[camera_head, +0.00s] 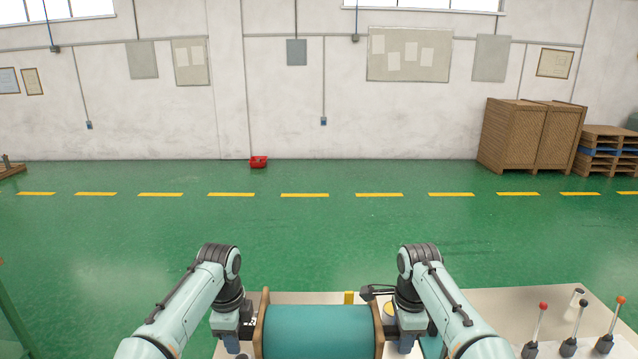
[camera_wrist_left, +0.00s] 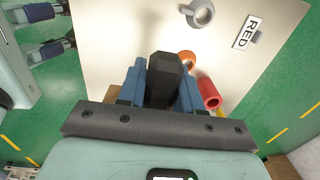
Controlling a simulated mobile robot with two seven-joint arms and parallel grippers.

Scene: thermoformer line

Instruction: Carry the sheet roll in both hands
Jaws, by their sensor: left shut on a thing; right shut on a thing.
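The sheet roll (camera_head: 318,330) is a teal cylinder with brown end discs, at the bottom middle of the head view; its lower part is cut off by the picture edge. My left gripper (camera_head: 232,343) is at its left end and my right gripper (camera_head: 405,343) at its right end, both shut on the roll's ends. The fingertips are partly hidden in the head view. In the left wrist view, the blue fingers of my left gripper (camera_wrist_left: 160,85) stand either side of a dark, faceted piece. The teal sheet does not clearly show there.
A pale tabletop (camera_head: 490,300) lies under and beyond the roll. Levers with red and black knobs (camera_head: 580,325) stand at its right. The left wrist view shows a red cylinder (camera_wrist_left: 209,93), a grey cup-like thing (camera_wrist_left: 200,14) and a RED label (camera_wrist_left: 247,32). Open green floor lies beyond.

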